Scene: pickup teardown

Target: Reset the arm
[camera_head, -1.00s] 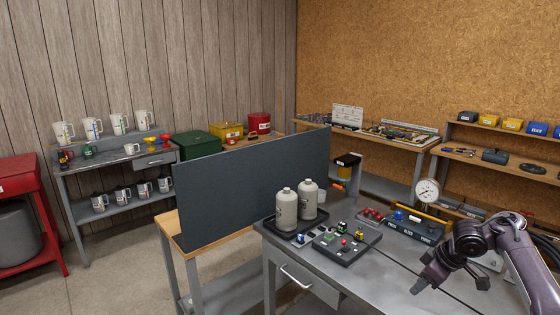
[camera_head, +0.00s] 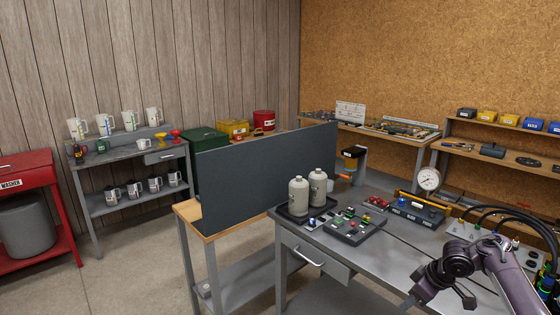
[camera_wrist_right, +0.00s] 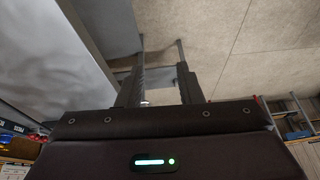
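My right arm (camera_head: 500,270) comes in from the lower right of the head view, bent in front of the grey workbench (camera_head: 375,270). Its gripper (camera_head: 408,304) points down and left at the bottom edge of that view, partly cut off. In the right wrist view the two fingers of this gripper (camera_wrist_right: 161,85) stand apart with nothing between them. Pale floor and a grey surface show beyond them. My left gripper and arm are not in view.
The bench holds two pale bottles (camera_head: 299,196), a control box (camera_head: 355,226), a dial gauge (camera_head: 429,179) and black hoses (camera_head: 500,210) close behind my right arm. A dark panel (camera_head: 265,175) stands left of it. Floor (camera_head: 130,270) at left is open.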

